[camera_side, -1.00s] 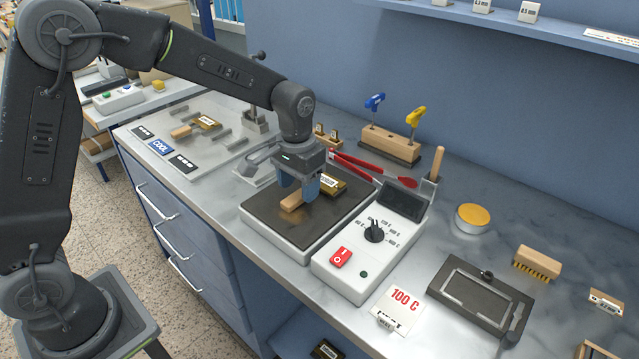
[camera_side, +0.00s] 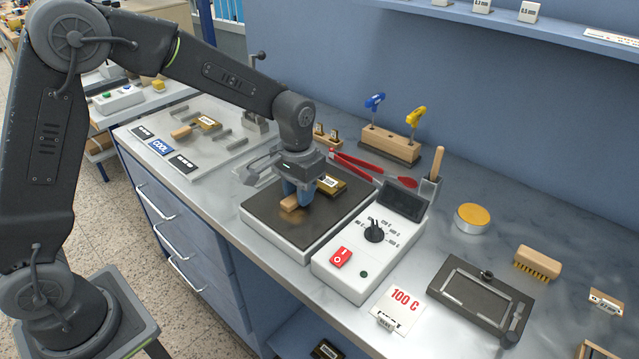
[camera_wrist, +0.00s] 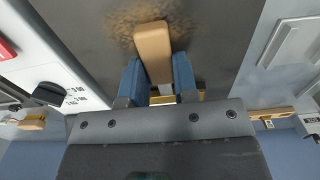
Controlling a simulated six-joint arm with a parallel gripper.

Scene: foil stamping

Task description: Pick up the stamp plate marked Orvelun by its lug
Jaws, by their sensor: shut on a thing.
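A brass stamp plate (camera_side: 331,185) with a pale wooden lug (camera_side: 290,203) lies on the dark hotplate (camera_side: 273,216). The label on this plate is too small to read. My gripper (camera_side: 299,194) is over the hotplate with its blue fingers pointing down. It is shut on the wooden lug. In the wrist view the lug (camera_wrist: 152,42) sits between the two fingers, and my gripper (camera_wrist: 158,66) hides most of the plate. A second brass plate (camera_side: 207,122) with a wooden lug lies on the cooling area at the left.
The hotplate's control box (camera_side: 362,258), with knob and red switch, stands to its right. Red tongs (camera_side: 365,169) and a wooden hex-key stand (camera_side: 390,143) are behind. A dark frame tray (camera_side: 480,295), round tin (camera_side: 472,218) and brush (camera_side: 538,262) lie further right.

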